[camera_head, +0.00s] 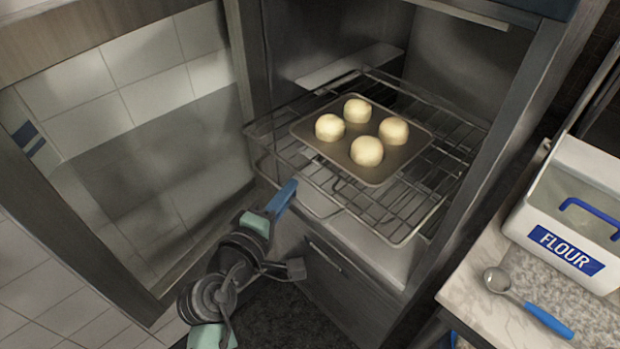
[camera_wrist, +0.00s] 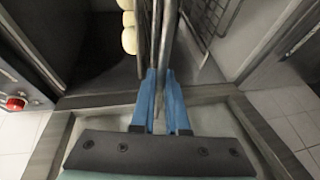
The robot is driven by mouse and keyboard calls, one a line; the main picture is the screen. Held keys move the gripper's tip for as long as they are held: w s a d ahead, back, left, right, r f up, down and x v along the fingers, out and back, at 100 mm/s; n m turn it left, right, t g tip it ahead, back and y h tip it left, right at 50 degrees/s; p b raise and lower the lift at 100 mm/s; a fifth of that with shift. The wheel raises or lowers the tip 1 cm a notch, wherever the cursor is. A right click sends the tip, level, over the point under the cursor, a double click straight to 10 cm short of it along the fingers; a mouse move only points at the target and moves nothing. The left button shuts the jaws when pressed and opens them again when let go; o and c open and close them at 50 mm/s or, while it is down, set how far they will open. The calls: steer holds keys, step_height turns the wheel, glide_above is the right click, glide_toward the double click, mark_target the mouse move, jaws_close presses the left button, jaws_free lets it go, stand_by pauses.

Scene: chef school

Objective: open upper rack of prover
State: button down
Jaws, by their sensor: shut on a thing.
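The prover (camera_head: 455,75) is a steel cabinet with its glass door (camera_head: 150,190) swung open to the left. Its upper rack (camera_head: 400,190) is a wire shelf bearing a flat brown tray (camera_head: 388,172) with several pale dough balls (camera_head: 366,151). My gripper (camera_head: 287,190) is at the front left side of the rack. In the wrist view its blue fingers (camera_wrist: 163,88) are shut on the rack's metal bar (camera_wrist: 167,45), with the dough balls (camera_wrist: 129,28) just left of it. The exact contact is hidden in the head view.
A counter (camera_head: 470,270) at the right holds a white flour bin (camera_head: 575,205) and a spoon with a blue handle (camera_head: 545,318). A drawer front (camera_head: 345,275) is below the rack. The open door stands left of my arm. A red button (camera_wrist: 15,103) shows at the left in the wrist view.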

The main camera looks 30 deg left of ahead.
steer(key=shift+s+a, duration=0.25)
steer(key=shift+s, duration=0.45)
steer(key=shift+s+a, duration=0.3)
steer(key=shift+s, duration=0.45)
steer(key=shift+s+a, duration=0.25)
steer(key=shift+s, duration=0.45)
steer(key=c, duration=0.9)
jaws_free()
steer(key=s+b, duration=0.1)
steer(key=s, duration=0.3)
steer(key=s+r, duration=0.1)
steer(key=s, duration=0.3)
steer(key=s+r+b, duration=0.1)
steer(key=s, duration=0.3)
steer(key=shift+s+d+r+b, duration=0.15)
steer(key=shift+s+d+b, duration=0.2)
